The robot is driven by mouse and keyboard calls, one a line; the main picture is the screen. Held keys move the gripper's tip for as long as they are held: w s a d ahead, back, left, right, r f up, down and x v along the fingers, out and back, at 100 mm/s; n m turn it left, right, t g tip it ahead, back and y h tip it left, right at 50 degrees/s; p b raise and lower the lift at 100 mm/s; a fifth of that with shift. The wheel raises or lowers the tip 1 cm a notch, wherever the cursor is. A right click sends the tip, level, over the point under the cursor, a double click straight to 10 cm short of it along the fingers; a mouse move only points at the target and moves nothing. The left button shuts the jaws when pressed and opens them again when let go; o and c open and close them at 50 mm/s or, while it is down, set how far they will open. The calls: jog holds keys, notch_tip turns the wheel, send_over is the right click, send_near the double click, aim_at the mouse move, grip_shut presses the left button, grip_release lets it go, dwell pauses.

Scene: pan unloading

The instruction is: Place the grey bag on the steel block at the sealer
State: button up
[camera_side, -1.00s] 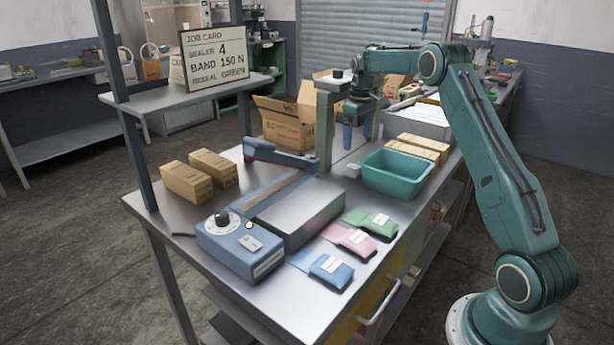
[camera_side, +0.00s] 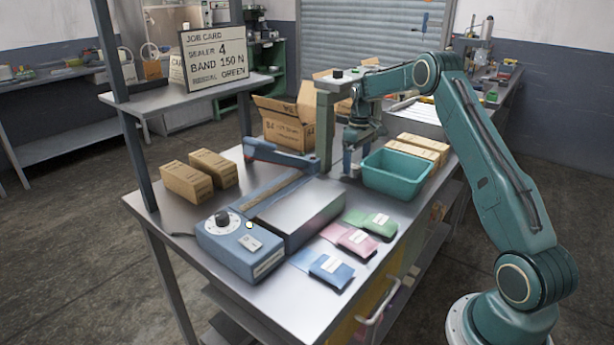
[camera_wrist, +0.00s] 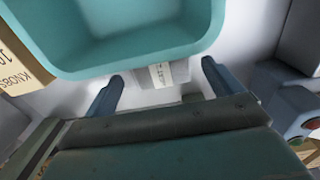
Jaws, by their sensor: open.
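The grey bag (camera_wrist: 178,72), with a white label, lies on the bench beside the teal bin. In the side view only a small part of it shows by the fingers (camera_side: 354,173). My gripper (camera_side: 352,167) is open and low over the bag. In the wrist view its fingertips (camera_wrist: 162,74) are on either side of the bag, with gaps. Whether they reach the bag's height I cannot tell. The steel block (camera_side: 300,208) is bare and lies along the blue sealer (camera_side: 240,246), whose arm (camera_side: 280,155) is raised at the back.
The teal bin (camera_side: 370,182) stands close to my gripper. Green (camera_side: 368,222), pink (camera_side: 352,240) and blue (camera_side: 328,267) bags lie in front of the block. Cartons (camera_side: 190,181) stand left of the sealer. A grey-green post (camera_side: 325,130) rises just left of my gripper.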

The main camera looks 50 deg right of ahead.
aim_at(356, 167)
jog(key=shift+f, duration=1.35)
jog(key=c, duration=1.2)
jog(key=shift+r, duration=0.15)
notch_tip(356, 167, up, 12)
jog(key=s, duration=1.8)
